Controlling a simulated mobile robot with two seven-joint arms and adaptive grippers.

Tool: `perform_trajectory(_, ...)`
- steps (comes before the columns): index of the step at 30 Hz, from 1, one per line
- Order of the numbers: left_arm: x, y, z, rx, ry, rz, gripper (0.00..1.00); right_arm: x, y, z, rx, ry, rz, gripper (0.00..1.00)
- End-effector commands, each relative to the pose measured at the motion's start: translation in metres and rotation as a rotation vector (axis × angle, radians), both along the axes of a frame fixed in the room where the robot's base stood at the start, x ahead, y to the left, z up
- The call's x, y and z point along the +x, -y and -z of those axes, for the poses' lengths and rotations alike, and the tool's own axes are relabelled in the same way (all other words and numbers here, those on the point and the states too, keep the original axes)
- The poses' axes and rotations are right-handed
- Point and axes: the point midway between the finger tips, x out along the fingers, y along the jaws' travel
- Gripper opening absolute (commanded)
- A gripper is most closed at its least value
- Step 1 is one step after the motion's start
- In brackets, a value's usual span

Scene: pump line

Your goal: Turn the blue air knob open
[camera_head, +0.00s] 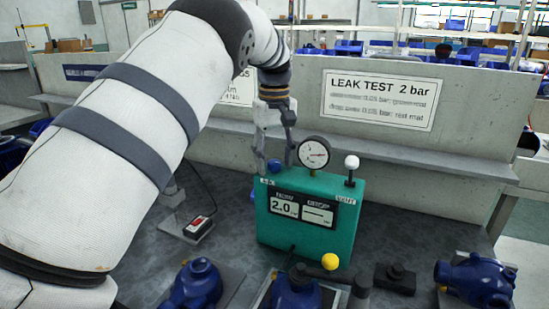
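The blue air knob (274,166) sits on the top left of the green leak tester (308,246), by a small label. My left gripper (275,167) reaches down from above with its fingers spread, one on each side of the knob. A gap shows between the knob and the fingers, so it looks open; whether a finger touches the knob I cannot tell. The tester's display reads 2.0. A round gauge (314,152) stands on its top, and a white-topped vent lever (351,164) stands at its right. My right gripper is not in view.
A yellow ball knob (330,261) is at the tester's lower front. Blue pump bodies (198,284) (478,279) sit at the front left and right, another (295,293) in front of the tester. A red-buttoned box (198,227) lies left.

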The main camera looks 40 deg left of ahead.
Motion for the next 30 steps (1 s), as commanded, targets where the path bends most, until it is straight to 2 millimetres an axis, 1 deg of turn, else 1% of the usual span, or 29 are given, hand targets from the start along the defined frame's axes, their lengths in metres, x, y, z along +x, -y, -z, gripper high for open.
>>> perform_trajectory(5, 0.0, 0.0, -0.001, 0.001, 0.003, 0.001, 0.47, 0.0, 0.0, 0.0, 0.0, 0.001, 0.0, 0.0)
perform_trajectory(7, 0.001, 0.0, -0.006, 0.001, 0.005, 0.001, 0.47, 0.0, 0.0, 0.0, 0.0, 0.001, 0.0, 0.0)
perform_trajectory(8, 0.001, 0.0, -0.011, 0.001, 0.006, 0.001, 0.47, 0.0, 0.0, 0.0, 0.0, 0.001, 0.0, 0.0)
perform_trajectory(12, 0.001, -0.001, -0.042, 0.002, 0.007, 0.002, 0.47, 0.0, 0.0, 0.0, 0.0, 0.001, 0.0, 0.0)
perform_trajectory(15, 0.001, -0.001, -0.06, 0.002, 0.005, 0.001, 0.47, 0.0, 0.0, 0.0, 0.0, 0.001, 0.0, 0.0)
perform_trajectory(18, 0.001, -0.001, -0.072, 0.001, 0.003, 0.0, 0.47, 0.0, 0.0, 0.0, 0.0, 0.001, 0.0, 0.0)
perform_trajectory(21, 0.0, 0.0, -0.076, 0.0, 0.001, 0.0, 0.47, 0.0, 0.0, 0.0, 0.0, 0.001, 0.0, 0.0)
perform_trajectory(30, 0.0, 0.0, -0.076, 0.0, 0.001, 0.0, 0.47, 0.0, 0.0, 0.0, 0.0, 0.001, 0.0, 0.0)
